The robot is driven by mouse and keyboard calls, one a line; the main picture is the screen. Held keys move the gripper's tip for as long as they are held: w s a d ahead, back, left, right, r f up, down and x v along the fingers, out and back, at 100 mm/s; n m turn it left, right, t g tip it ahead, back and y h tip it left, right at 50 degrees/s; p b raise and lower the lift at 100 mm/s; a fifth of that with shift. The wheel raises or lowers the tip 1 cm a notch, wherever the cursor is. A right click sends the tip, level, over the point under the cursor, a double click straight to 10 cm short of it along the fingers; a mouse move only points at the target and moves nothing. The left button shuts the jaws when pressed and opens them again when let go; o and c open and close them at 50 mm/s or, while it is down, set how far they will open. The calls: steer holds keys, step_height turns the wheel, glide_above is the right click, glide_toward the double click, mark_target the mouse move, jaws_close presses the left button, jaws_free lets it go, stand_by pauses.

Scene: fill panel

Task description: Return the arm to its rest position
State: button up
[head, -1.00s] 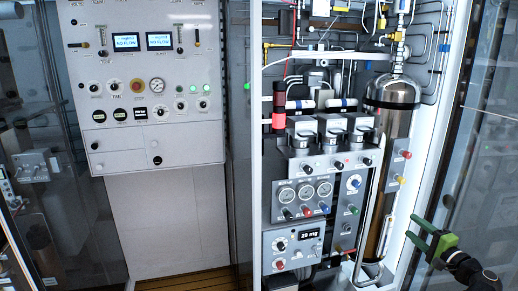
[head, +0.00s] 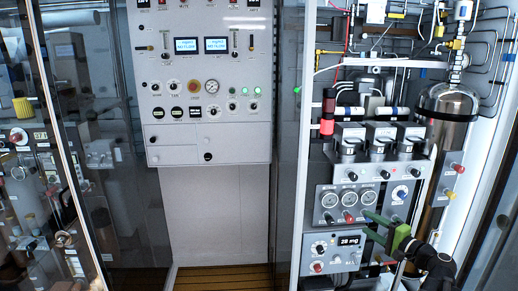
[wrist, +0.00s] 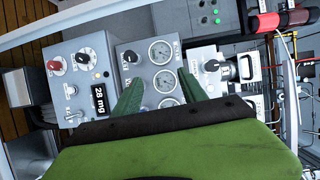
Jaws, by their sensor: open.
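My gripper (head: 364,222), with green fingers, is in front of the lower right part of the fill panel (head: 322,205). Its two fingers are apart with nothing between them. In the wrist view my gripper (wrist: 160,88) points towards the gauges, its fingers parallel and spread. My dark forearm (head: 436,266) comes in from the lower right. Whether the fingers touch the panel cannot be told.
A steel cylinder (head: 447,104) stands at the right of the open cabinet, with thin pipes around it. A red lamp (head: 327,127) glows at its left. A white control panel (head: 205,100) hangs at the back. Glass doors (head: 95,150) stand at the left.

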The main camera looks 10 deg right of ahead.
steer(key=w+a+f+n+g+y+p, duration=0.1)
steer(key=w+a+f+n+g+y, duration=0.15)
steer(key=a, duration=0.95)
steer(key=w+a+f+n+g+y+p, duration=0.1)
steer(key=w+a+f+n+g, duration=0.15)
steer(key=a, duration=0.85)
steer(key=s+a+f+n+g+h+p, duration=0.1)
steer(key=s+a+f+n+g, duration=0.2)
steer(key=a, duration=0.6)
steer(key=s+a+f+n+g, duration=0.1)
steer(key=a+f+n+g, duration=0.25)
steer(key=a, duration=0.45)
steer(key=s+a+f+n+g+h, duration=0.2)
steer(key=s+f+g+h, duration=0.1)
steer(key=s+f, duration=0.15)
steer(key=s+d+f+g+h, duration=0.2)
steer(key=s+d+h, duration=0.3)
steer(key=d, duration=0.4)
steer(key=shift+d+p, duration=0.35)
steer(key=shift+p, duration=0.05)
steer(key=shift+f, duration=0.1)
steer(key=shift+d, duration=0.15)
